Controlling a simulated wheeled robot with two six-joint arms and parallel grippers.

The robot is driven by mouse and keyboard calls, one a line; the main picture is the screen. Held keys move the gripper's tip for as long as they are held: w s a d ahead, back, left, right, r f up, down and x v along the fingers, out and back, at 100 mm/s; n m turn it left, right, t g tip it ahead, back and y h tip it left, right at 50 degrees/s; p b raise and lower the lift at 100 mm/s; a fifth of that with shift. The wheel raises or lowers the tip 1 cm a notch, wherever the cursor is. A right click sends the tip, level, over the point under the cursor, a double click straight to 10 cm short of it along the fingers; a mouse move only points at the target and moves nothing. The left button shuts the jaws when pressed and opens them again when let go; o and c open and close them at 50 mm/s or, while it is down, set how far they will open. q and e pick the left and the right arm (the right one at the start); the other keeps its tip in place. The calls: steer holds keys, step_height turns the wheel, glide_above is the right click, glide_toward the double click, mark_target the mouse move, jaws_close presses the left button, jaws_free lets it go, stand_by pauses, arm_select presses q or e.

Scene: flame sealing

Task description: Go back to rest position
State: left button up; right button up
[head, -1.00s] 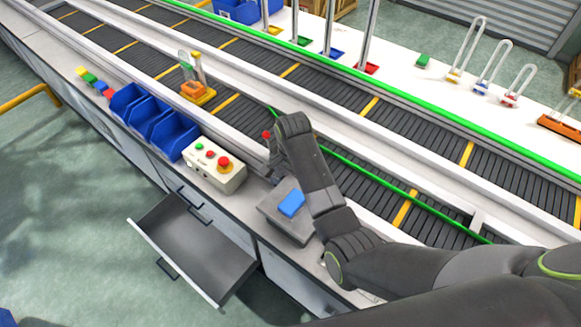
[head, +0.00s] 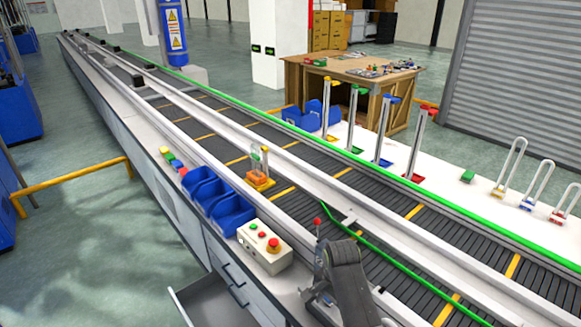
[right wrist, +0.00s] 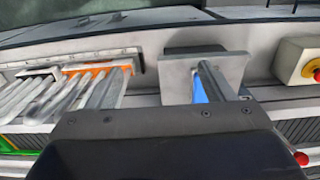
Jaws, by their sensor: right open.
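In the head view my right arm (head: 350,285) stands at the lower edge, bent downward, just right of the control box (head: 264,246). Nothing shows held in it. A grey plate (right wrist: 182,62) with a blue pad (right wrist: 200,92) lies beyond the gripper in the wrist view. My left gripper is in no view.
A rack of clear tubes with an orange strip (right wrist: 85,70) is left in the wrist view. An open drawer (head: 190,305) juts from the bench. Blue bins (head: 228,214), a conveyor (head: 330,195) and a red-knobbed lever (head: 317,221) are near the arm.

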steer(key=s+d+f+n, duration=0.2)
steer(key=s+d+f, duration=0.3)
steer(key=f, duration=0.4)
steer(key=s+d+f+n, duration=0.1)
steer(key=s+d+f, duration=0.1)
steer(key=s+f, duration=0.7)
steer(key=s+d+f+n, duration=0.2)
steer(key=s+d+f, duration=0.25)
steer(key=f, duration=0.55)
steer(key=s+d+f+n, duration=0.1)
steer(key=s+d+f, duration=0.2)
steer(key=s, duration=0.7)
steer(key=s+d+f+n+t+h, duration=0.1)
steer(key=s+d+f+n, duration=0.15)
steer(key=s, duration=0.75)
steer(key=s+d+f+n, duration=0.1)
steer(key=s+d+f, duration=0.25)
steer(key=s, duration=0.65)
arm_select(q)
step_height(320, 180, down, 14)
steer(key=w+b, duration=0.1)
steer(key=b, duration=1.3)
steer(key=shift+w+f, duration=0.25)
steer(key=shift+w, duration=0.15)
arm_select(e)
step_height(320, 180, down, 15)
steer(key=w, duration=0.1)
steer(key=shift+w+a, duration=0.25)
steer(key=shift+a, duration=0.1)
